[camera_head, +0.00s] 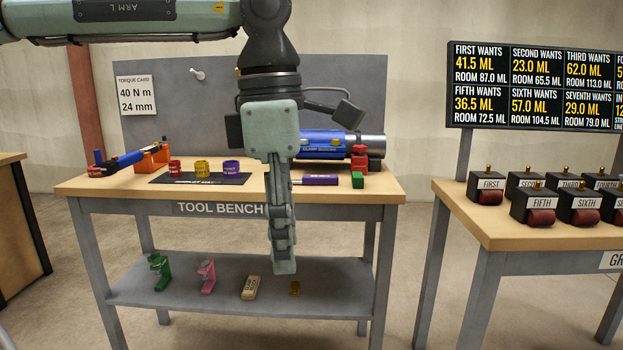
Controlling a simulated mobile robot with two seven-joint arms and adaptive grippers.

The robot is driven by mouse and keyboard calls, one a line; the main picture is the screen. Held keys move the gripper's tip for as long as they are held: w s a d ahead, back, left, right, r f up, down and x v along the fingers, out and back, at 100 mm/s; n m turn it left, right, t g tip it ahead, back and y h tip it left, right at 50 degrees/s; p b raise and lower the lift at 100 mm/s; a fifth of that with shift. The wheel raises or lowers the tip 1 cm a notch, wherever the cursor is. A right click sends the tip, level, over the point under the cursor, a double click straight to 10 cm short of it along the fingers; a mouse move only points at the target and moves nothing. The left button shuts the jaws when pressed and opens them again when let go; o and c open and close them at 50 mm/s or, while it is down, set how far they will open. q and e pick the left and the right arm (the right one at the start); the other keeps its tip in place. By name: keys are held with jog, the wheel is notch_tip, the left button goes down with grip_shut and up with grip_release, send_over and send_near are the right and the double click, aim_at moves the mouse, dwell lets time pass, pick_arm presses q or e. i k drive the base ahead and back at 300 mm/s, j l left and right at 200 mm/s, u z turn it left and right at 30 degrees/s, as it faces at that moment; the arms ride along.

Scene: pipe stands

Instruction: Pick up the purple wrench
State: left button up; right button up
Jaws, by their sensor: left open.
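A purple-handled tool (320,180) lies on the bench top, just right of my left gripper in the picture. Its left end runs behind the gripper, so I cannot tell from its shape whether it is a wrench. My left gripper (284,262) points straight down, open and empty. Its fingertips show in front of the bench's lower shelf, apart from the purple tool. My right gripper is out of view.
Another table stands right.

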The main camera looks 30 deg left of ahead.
aim_at(306, 180)
jog(key=i+j, duration=1.45)
